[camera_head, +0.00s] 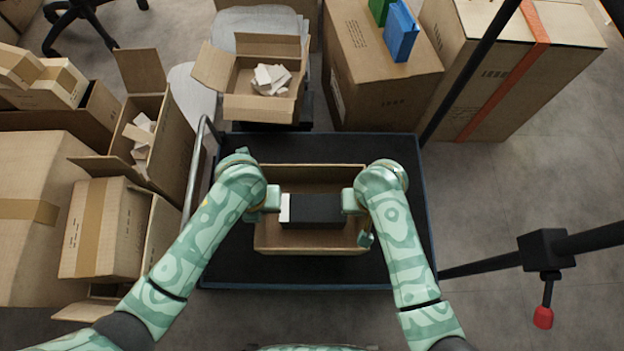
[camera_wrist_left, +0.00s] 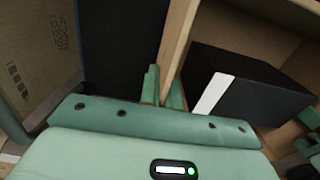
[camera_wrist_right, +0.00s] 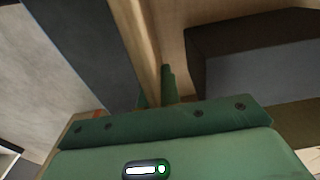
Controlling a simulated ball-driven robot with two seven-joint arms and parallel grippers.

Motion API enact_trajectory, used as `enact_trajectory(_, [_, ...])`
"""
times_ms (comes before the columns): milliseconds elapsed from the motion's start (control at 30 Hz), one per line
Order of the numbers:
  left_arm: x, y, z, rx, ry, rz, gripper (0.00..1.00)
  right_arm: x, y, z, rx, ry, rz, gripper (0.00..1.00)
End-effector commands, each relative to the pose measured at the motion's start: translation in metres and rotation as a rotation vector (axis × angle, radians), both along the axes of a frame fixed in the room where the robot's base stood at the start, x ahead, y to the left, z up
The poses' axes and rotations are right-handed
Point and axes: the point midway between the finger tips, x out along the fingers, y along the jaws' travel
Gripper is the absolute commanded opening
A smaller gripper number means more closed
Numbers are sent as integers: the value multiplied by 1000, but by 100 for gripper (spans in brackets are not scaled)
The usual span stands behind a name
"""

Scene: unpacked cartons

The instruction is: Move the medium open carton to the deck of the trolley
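An open carton (camera_head: 310,246) is over the black deck (camera_head: 400,270) of the trolley, a dark box (camera_head: 315,212) with a white end lying in it. I cannot tell whether the carton touches the deck. My left gripper (camera_head: 268,200) is at its left wall; in the left wrist view the fingers (camera_wrist_left: 164,90) are closed on both sides of the carton wall (camera_wrist_left: 180,35). My right gripper (camera_head: 352,202) is at the right wall; in the right wrist view its fingers (camera_wrist_right: 157,90) straddle the wall (camera_wrist_right: 138,35), the outer finger partly hidden.
A smaller open carton with crumpled paper (camera_head: 262,108) stands behind the trolley. A tall carton (camera_head: 385,95) bears blue and green items. Several cartons crowd the left, near the trolley's handle rail (camera_head: 192,180).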

Motion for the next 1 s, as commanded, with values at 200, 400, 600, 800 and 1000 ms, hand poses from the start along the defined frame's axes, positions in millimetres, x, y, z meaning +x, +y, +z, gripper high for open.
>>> enact_trajectory(200, [0,0,1,0,-2,0,0,0,0,1,-1,-1,0,0])
enact_trajectory(400, [1,0,1,0,-2,0,0,0,0,1,-1,-1,0,0])
enact_trajectory(600, [1,0,-2,0,-2,0,0,0,-1,-2,-2,-1,0,0])
enact_trajectory(800, [0,0,-10,1,-1,-1,0,1,-1,-10,-3,-1,0,0])
enact_trajectory(1000, [1,0,-20,2,-1,0,0,1,-1,-21,-1,-1,0,0])
